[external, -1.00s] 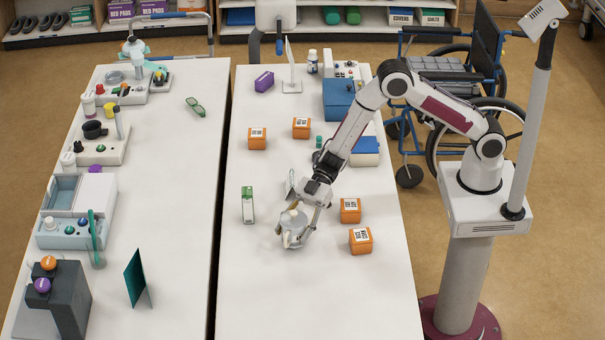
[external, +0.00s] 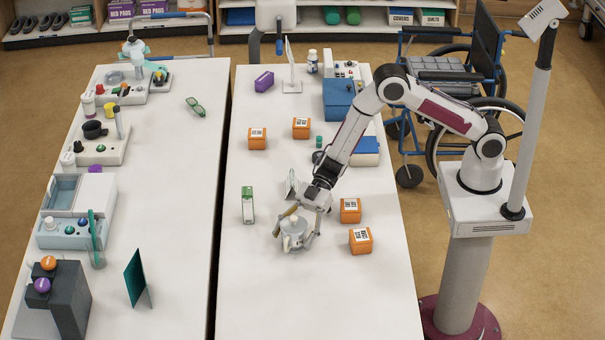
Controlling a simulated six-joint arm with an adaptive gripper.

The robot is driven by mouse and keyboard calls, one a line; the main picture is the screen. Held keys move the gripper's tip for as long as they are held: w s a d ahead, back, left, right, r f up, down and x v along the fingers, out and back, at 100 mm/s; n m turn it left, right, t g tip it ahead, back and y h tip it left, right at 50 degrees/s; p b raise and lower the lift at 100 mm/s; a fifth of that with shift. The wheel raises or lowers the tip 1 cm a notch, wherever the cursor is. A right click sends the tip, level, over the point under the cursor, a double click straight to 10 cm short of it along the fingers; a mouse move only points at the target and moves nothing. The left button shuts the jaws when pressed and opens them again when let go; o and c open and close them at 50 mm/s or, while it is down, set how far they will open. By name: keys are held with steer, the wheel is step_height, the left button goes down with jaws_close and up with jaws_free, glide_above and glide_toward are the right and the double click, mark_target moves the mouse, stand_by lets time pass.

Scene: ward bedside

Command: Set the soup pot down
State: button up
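The soup pot (external: 294,236), small and pale grey with a light lid, is near the middle of the right-hand table. It looks upright. My gripper (external: 295,230) reaches down over it from the upper right, with one finger on each side of the pot, and appears shut on it. The fingers hide part of its sides. The pot's base is at or very close to the tabletop; I cannot tell whether it touches.
Orange boxes (external: 350,210) and (external: 360,241) stand close on the right. The front of the right-hand table (external: 310,300) is clear.

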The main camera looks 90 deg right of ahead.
steer(key=shift+r, duration=0.2)
steer(key=v, duration=1.2)
stand_by(0.8)
